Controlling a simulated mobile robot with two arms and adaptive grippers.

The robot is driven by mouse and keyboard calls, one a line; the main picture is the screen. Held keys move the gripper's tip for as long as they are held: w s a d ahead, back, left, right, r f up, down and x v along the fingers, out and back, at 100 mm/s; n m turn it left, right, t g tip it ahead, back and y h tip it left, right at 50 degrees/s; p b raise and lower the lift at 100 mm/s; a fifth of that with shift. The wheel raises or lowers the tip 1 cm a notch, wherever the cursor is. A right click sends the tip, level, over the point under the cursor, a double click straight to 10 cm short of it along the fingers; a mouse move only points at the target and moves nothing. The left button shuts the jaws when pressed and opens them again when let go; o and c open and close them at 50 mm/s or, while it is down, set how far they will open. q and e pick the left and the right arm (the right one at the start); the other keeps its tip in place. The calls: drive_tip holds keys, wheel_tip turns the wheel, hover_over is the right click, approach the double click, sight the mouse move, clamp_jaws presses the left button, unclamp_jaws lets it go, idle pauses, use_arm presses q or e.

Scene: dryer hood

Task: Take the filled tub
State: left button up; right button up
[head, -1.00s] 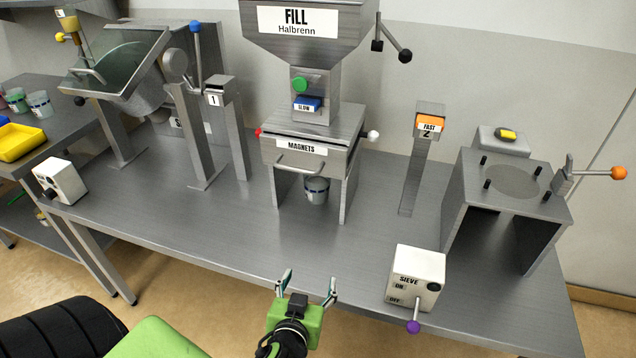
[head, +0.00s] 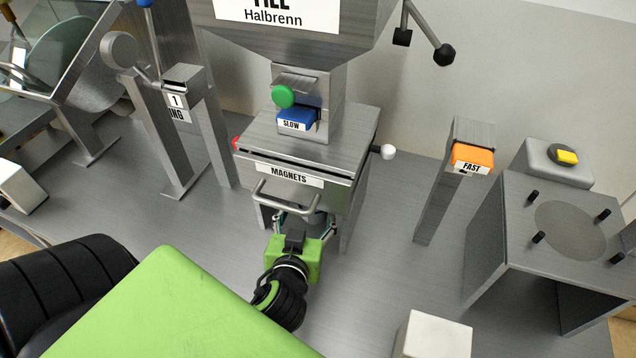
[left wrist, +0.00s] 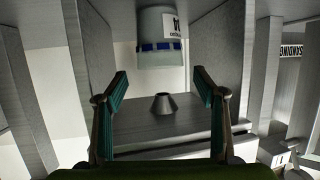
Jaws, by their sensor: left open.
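The tub (left wrist: 160,50), pale with a dark blue band and a white label, stands under the magnet box (head: 290,174). The left wrist view appears upside down, with the tub apart from a dark cone-shaped spout (left wrist: 163,103). Its contents are hidden. In the head view the tub is mostly hidden by the box, its handle and my gripper. My left gripper (head: 304,220) is open at the front of the box, below the handle. In the left wrist view its fingers (left wrist: 160,74) are spread to either side in front of the tub, apart from it. My right gripper is out of view.
The box's side walls (left wrist: 221,60) flank the tub closely. The bar handle (head: 287,203) juts out just above my gripper. A post with an orange FAST button (head: 473,158) and a sieve stand (head: 560,215) are at right. The bench between is clear.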

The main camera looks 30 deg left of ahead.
use_arm(q)
drive_tip(key=b+x, duration=0.1)
drive_tip(key=x, duration=0.7)
drive_tip(key=shift+d+r, duration=0.1)
drive_tip(key=shift+r, duration=0.05)
drive_tip(key=shift+w+a, duration=0.25)
drive_tip(key=shift+w, duration=0.25)
drive_tip(key=b+x, duration=0.2)
drive_tip(key=x, duration=0.2)
drive_tip(key=shift+w+f, duration=0.25)
drive_tip(key=shift+f, duration=0.1)
drive_tip(key=shift+w+a, duration=0.2)
drive_tip(key=shift+w, duration=0.1)
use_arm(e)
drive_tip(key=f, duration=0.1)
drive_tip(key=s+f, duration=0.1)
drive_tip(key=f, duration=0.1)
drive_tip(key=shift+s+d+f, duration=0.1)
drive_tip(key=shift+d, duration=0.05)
use_arm(q)
drive_tip(key=shift+s, duration=0.1)
drive_tip(key=shift+c, duration=0.4)
